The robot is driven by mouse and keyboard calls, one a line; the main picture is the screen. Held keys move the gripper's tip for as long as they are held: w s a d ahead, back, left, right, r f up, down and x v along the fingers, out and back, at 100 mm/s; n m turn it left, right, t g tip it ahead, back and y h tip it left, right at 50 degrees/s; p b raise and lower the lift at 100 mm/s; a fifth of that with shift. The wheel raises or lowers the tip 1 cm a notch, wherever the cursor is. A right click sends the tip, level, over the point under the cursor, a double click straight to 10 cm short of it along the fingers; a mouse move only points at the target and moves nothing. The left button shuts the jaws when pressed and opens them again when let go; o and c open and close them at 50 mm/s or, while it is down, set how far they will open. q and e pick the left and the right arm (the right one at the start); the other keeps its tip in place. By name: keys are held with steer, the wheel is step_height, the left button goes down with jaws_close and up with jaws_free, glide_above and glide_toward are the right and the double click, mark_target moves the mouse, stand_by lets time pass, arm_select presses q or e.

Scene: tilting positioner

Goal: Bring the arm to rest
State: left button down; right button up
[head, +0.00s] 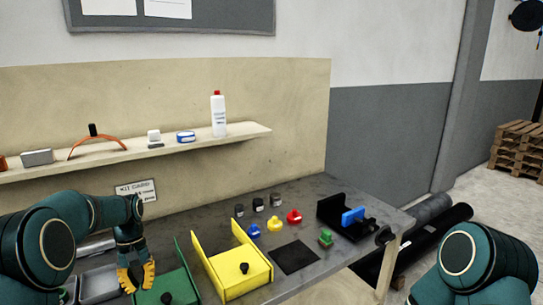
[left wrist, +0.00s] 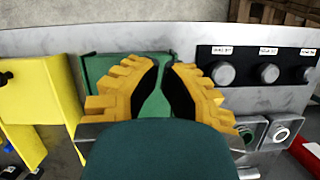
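My left gripper (head: 137,278) has yellow ribbed fingers and points down at the front left of the bench in the head view. In the left wrist view the left gripper (left wrist: 166,68) has its fingertips apart, with nothing held between them. A green holder (head: 176,285) with an upright plate lies beside and partly behind it; in the left wrist view the green holder (left wrist: 100,66) shows behind the fingers. I cannot tell whether they touch. My right arm (head: 475,265) shows at the lower right, its gripper out of the picture.
A yellow holder (head: 225,278) stands right of the green one. A black mat (head: 294,257), small yellow (head: 254,231), red (head: 294,217) and green (head: 326,238) pieces, and a black fixture (head: 332,212) with a blue part lie further right. A shelf (head: 190,143) runs above.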

arm_select(q)
steer(key=shift+m+t+h, duration=0.4)
steer(key=shift+m+t, duration=0.3)
steer(key=d+f, duration=0.2)
steer(key=f, duration=0.2)
steer(key=s+d+f+b, duration=0.1)
steer(key=d+f, duration=0.2)
steer(key=f, duration=0.2)
steer(key=d+f, duration=0.2)
steer(key=f, duration=0.3)
steer(key=shift+s+d, duration=0.2)
steer(key=shift+d, duration=0.1)
steer(key=s+d+f+t+b, duration=0.2)
steer(key=s+d+f, duration=0.5)
steer(key=s, duration=0.2)
steer(key=s+d+f+m+t+h+b, duration=0.1)
steer(key=s+d+f+t, duration=0.1)
steer(key=s+d+f, duration=0.5)
steer(key=s+d, duration=0.1)
steer(key=s, duration=0.1)
steer(key=shift+s+d+h+b, duration=0.2)
steer(key=shift+s+h+b, duration=0.1)
steer(key=shift+b, duration=0.05)
arm_select(e)
step_height(320, 180, down, 5)
steer(key=shift+s+a+f, duration=0.15)
